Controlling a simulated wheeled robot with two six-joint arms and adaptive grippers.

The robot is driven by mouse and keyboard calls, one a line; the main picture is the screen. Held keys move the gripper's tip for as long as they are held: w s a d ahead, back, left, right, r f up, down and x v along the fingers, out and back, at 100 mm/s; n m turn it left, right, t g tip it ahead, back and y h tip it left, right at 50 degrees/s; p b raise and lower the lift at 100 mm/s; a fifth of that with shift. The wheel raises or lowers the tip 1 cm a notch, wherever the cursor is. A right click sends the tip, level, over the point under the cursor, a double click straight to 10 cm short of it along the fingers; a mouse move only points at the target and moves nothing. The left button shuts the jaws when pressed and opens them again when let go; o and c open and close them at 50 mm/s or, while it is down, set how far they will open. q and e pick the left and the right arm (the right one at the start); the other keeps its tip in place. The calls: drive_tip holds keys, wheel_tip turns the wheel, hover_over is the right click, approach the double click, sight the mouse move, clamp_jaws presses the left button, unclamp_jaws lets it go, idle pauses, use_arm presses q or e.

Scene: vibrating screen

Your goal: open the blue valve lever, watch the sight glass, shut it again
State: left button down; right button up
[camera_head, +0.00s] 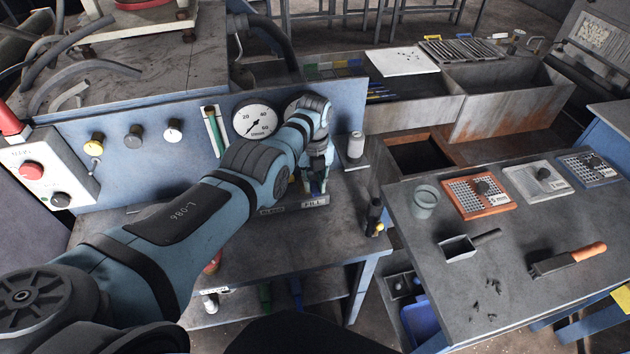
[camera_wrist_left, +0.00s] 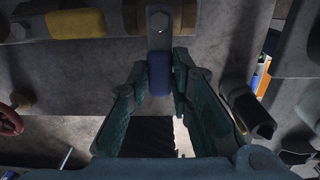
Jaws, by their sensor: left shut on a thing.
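The blue valve lever (camera_wrist_left: 160,75) hangs below a metal bolt bracket in the left wrist view, with its blue grip between my fingertips. My left gripper (camera_head: 316,186) is shut on it, just above the plate marked FILL (camera_head: 313,202). The gripper also shows in the wrist view (camera_wrist_left: 160,80). The arm and gripper hide most of the lever in the head view. The sight glass (camera_head: 214,132) is a narrow upright tube on the blue panel, with green showing in it. My right gripper is not in view.
A round dial gauge (camera_head: 256,119) sits beside the sight glass; a second is mostly covered by my arm. A yellow lever grip (camera_wrist_left: 75,23) is left of the blue one. A white cylinder (camera_head: 355,145) stands right of my gripper. The right table (camera_head: 520,240) holds sieves and tools.

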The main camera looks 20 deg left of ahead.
sight(313, 185)
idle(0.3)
use_arm(q)
drive_tip(key=c, duration=1.4)
unclamp_jaws()
drive_tip(key=shift+c, duration=0.2)
wheel_tip(313, 185, up, 12)
drive_tip(key=shift+a, duration=0.1)
